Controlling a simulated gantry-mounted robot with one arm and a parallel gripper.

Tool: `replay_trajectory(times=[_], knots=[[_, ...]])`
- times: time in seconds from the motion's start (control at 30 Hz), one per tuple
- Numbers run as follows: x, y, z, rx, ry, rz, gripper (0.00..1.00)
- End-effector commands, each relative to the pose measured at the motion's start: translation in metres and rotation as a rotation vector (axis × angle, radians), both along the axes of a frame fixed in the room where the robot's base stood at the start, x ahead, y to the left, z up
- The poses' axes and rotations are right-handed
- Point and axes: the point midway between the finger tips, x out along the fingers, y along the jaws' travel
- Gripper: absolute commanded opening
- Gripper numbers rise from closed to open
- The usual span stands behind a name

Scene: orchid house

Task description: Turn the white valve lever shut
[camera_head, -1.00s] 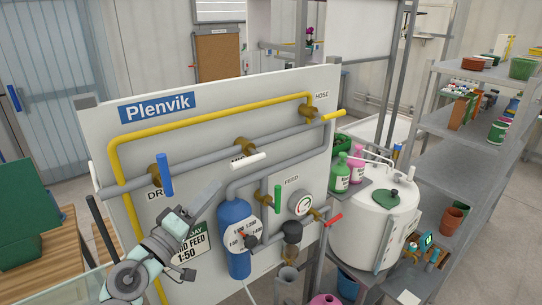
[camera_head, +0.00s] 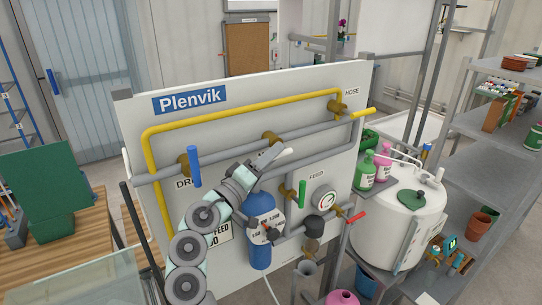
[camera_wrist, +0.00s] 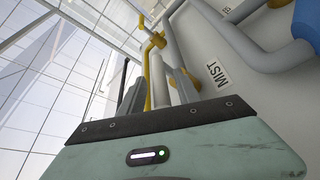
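The white valve lever (camera_head: 284,157) lies along the grey middle pipe on the panel, roughly level, below its brass valve (camera_head: 271,138). My gripper (camera_head: 268,157) is right at the lever and hides its left part; I cannot tell if they touch. In the wrist view, the two dark fingers of my gripper (camera_wrist: 158,92) stand apart with a gap between them. The MIST label (camera_wrist: 216,74) shows to the right of the fingers.
A blue lever (camera_head: 194,167) hangs down left of my gripper and a green lever (camera_head: 302,193) is below right. A yellow lever (camera_head: 364,113) and a red lever (camera_head: 356,217) are farther right. The blue cylinder (camera_head: 260,240) is just below my arm.

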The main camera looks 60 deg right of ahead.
Motion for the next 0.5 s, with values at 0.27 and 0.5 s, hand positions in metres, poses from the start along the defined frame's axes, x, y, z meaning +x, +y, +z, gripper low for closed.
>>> replay_trajectory(times=[0.27, 0.5], knots=[[0.0002, 0.0004, -0.0002, -0.001, -0.001, 0.001, 0.3], [0.0004, 0.0005, -0.0003, -0.001, 0.0, 0.001, 0.11]])
